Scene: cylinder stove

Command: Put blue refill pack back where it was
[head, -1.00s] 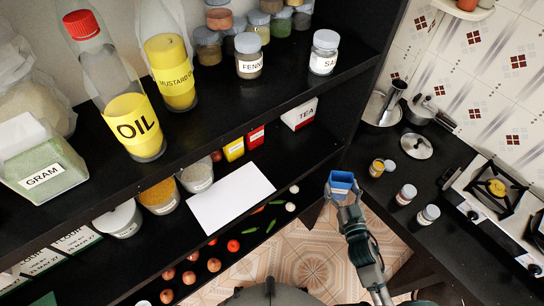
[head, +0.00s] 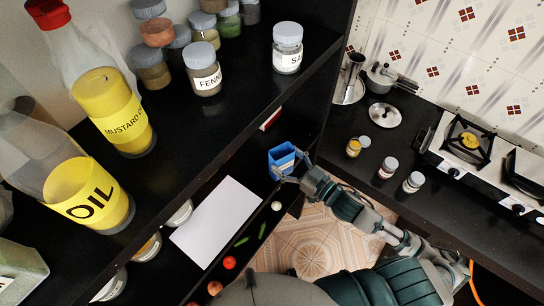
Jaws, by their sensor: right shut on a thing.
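The blue refill pack (head: 281,160) is at the front of the middle shelf (head: 245,168), right of a white sheet. My right gripper (head: 291,169) is shut on it from the front right. The pack looks tilted in this view. I cannot tell whether its base touches the shelf. My left gripper is not in view.
The white sheet (head: 217,222) lies on the middle shelf. A mostly hidden white and red box (head: 270,119) is behind the pack. The upper shelf, with oil bottles (head: 90,205) and jars (head: 203,72), overhangs. The counter at right holds small jars (head: 388,167) and a stove (head: 470,145).

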